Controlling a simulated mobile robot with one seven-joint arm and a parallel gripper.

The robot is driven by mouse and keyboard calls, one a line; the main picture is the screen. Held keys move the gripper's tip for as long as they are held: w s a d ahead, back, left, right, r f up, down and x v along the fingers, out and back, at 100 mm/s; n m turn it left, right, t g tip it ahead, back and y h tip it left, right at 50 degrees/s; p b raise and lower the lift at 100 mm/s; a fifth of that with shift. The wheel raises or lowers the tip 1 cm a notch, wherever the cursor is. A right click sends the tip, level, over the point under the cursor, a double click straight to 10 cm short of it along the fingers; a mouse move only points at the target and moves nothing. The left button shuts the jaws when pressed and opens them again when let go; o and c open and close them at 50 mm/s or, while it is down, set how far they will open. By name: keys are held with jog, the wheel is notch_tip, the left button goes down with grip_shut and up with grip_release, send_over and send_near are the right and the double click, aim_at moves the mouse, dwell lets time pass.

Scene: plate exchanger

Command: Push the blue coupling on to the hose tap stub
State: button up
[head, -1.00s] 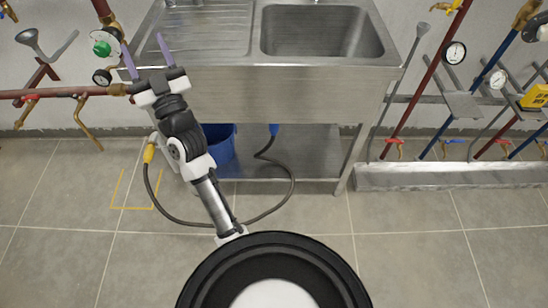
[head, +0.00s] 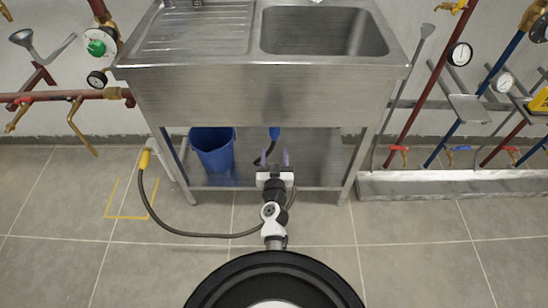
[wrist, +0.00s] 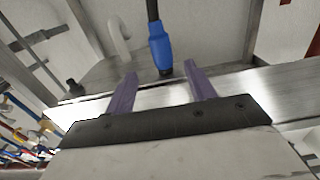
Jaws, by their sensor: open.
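The blue coupling (head: 274,133) hangs under the front of the sink, on the end of a dark hose. In the wrist view the coupling (wrist: 161,46) lies beyond my fingertips, roughly in line with the gap between them. It has a dark end piece and is apart from both fingers. My gripper (head: 272,155) is open and empty, with its purple fingers pointing toward the space under the sink, and they also show in the wrist view (wrist: 161,70). I cannot tell which fitting is the hose tap stub.
The steel sink (head: 262,92) overhangs the gripper, with a leg (head: 361,160) at right. A blue bucket (head: 213,152) stands on the lower shelf. The dark hose (head: 190,234) loops over the floor from a yellow fitting (head: 145,158).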

aim_at(275, 137)
jog(key=w, duration=1)
jog(key=shift+w, duration=0.25)
grip_shut()
dwell(0.4)
jog(key=shift+f+b, duration=0.25)
jog(key=shift+b, duration=0.25)
jog(key=shift+f+b, duration=0.3)
jog(key=shift+f, duration=0.1)
dwell(0.3)
